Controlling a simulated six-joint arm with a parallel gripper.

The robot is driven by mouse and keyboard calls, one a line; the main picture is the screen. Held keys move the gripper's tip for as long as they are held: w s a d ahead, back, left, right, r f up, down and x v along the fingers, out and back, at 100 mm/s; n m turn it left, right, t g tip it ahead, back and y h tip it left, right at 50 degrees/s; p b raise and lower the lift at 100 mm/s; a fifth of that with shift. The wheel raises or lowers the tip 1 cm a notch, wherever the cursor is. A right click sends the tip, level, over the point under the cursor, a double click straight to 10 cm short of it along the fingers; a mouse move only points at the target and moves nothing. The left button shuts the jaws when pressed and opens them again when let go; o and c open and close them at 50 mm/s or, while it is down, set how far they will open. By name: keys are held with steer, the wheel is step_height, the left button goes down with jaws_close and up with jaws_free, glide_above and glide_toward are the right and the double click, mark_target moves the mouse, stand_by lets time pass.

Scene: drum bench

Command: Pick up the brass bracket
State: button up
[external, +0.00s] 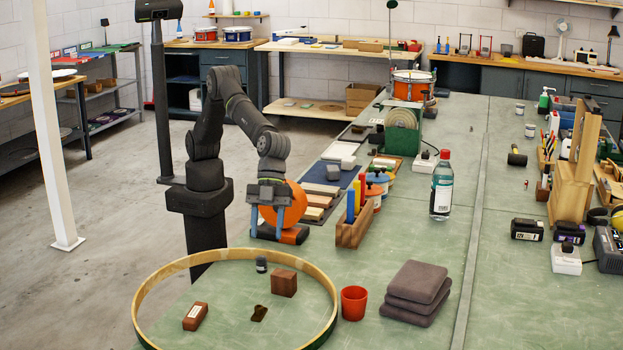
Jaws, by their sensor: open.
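A small dark brownish-gold piece (259,313), which looks like the brass bracket, lies flat on the green bench inside a large round wooden hoop (150,285). Its exact shape is hard to make out at this size. My gripper (266,235) points down beyond the far rim of the hoop, in front of an orange round object (292,208). Its two blue fingers are apart, with nothing seen between them. It is well apart from the bracket, farther back in the picture.
Inside the hoop are a wooden block (284,283), a labelled reddish-brown block (195,316) and a small dark jar (261,264). A wooden tool holder (357,225) and bottle (441,187) stand behind.

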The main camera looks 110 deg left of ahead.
glide_toward(259, 306)
steer(key=x, duration=0.2)
steer(key=shift+w+d+f, duration=0.15)
steer(key=shift+w+f, duration=0.15)
steer(key=shift+s+x, duration=0.15)
steer(key=shift+x, duration=1.4)
steer(key=shift+s+x, duration=0.15)
steer(key=shift+x, duration=1.4)
steer(key=shift+d, duration=0.1)
steer(key=shift+r, duration=0.1)
jaws_close()
